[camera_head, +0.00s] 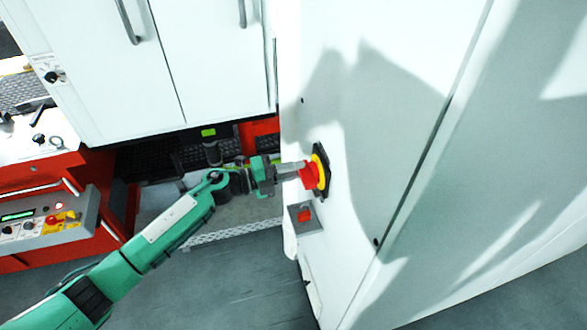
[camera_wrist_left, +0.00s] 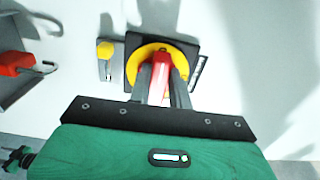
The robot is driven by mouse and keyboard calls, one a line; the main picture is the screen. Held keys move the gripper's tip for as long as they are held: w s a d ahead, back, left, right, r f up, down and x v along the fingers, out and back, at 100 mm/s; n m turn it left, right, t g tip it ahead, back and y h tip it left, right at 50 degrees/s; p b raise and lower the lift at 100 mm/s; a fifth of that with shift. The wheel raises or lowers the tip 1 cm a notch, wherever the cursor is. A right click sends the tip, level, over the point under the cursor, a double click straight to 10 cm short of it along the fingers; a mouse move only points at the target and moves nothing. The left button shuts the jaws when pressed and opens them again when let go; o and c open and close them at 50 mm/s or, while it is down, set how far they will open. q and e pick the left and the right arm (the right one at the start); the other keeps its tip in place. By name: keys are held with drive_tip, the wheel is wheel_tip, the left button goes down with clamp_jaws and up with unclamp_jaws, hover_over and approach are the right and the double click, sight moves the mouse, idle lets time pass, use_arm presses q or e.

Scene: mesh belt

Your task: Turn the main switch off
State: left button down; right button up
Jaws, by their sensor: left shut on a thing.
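The main switch is a red handle (camera_head: 309,175) on a yellow disc (camera_head: 321,171) with a black backplate (camera_head: 325,184), mounted on the white cabinet side. My left gripper (camera_head: 298,171) comes in from the left and is shut on the red handle. In the left wrist view the left gripper (camera_wrist_left: 162,88) has one finger on each side of the red handle (camera_wrist_left: 160,70), in front of the yellow disc (camera_wrist_left: 178,56) and black plate (camera_wrist_left: 134,44). The lower part of the handle is hidden between the fingers. My right gripper is not in view.
A small grey box with a red part (camera_head: 305,216) is fixed to the cabinet below the switch. A padlock-like yellow and grey piece (camera_wrist_left: 105,55) hangs beside the plate. A control panel (camera_head: 45,222) with buttons stands at the left. White cabinet doors (camera_head: 150,60) are behind.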

use_arm(q)
drive_tip(key=c, duration=1.3)
unclamp_jaws()
drive_tip(key=b+v, duration=0.6)
drive_tip(key=v, duration=0.8)
